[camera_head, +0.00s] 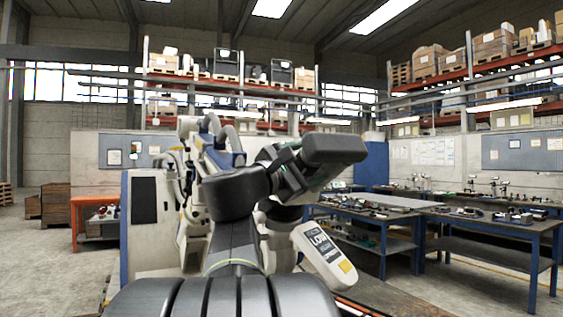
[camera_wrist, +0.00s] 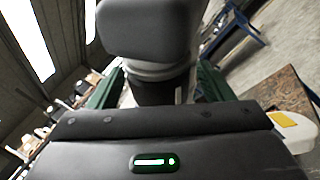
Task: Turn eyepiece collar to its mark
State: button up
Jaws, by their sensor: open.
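In the wrist view, my gripper (camera_wrist: 160,80) is open, with one green finger on each side of the eyepiece (camera_wrist: 150,30). The eyepiece has a grey rounded upper part. A darker band, likely the collar (camera_wrist: 162,92), sits below it between the fingers. The gripper body hides its lower part. I cannot tell whether either finger touches it. No alignment mark can be made out. In the head view, my dark arm reaches up in front of the white microscope stand (camera_head: 195,212) and hides much of it and the eyepiece.
A white labelled housing (camera_head: 324,256) with a yellow patch hangs right of my arm. A brown tabletop (camera_head: 385,298) lies below it. Blue workbenches (camera_head: 490,228) with small items stand at the right. Bare floor (camera_head: 45,265) shows at the left.

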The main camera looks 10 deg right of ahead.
jog(key=c, duration=0.9)
jog(key=shift+c, duration=0.2)
